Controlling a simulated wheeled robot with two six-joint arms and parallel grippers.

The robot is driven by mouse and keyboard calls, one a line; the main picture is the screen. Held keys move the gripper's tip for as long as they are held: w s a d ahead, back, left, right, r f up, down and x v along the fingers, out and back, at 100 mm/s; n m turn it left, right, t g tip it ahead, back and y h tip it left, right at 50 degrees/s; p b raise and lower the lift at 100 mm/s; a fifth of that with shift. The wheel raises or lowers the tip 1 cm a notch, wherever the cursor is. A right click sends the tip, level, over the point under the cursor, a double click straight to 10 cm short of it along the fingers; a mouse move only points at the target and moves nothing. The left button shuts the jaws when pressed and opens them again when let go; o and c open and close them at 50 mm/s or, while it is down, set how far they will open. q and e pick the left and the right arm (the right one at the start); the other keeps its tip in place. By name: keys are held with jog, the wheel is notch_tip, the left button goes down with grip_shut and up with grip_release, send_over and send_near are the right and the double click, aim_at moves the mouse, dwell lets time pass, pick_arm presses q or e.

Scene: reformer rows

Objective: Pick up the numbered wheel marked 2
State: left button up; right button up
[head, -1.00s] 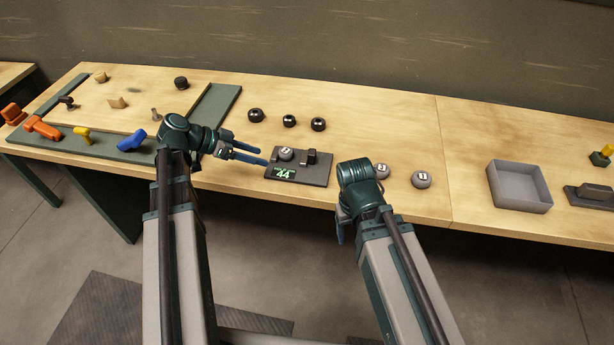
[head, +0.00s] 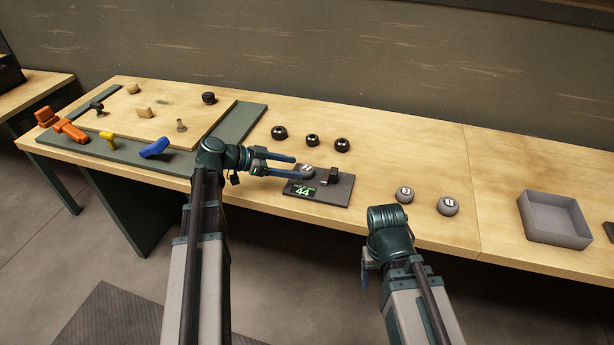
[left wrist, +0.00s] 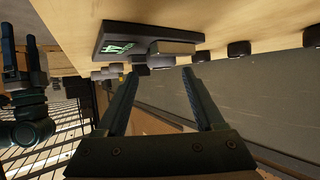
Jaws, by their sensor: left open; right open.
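A grey numbered wheel (head: 307,171) with a white label sits on the left of a dark device (head: 338,190) that has a green display reading 44. Two more such wheels, one (head: 404,194) and another (head: 448,206), stand on the table to the right. The labels are too small to read surely. My left gripper (head: 297,168) is open and empty, its fingertips right beside the wheel on the device. In the left wrist view its open fingers (left wrist: 158,72) point toward the device (left wrist: 112,36). My right gripper (head: 368,276) hangs in front of the table edge, away from the wheels.
Black knobs (head: 312,140) stand behind the device. A grey open tray (head: 555,218) is at the right. A green-edged board (head: 240,125) with orange, yellow and blue pieces is at the left. The table between device and tray is mostly clear.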

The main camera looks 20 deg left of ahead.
aim_at(304, 168)
pick_arm(q)
jog(key=shift+b+x, duration=1.15)
jog(key=shift+x, duration=1.8)
jog(key=shift+w+a+r, duration=0.1)
grip_shut()
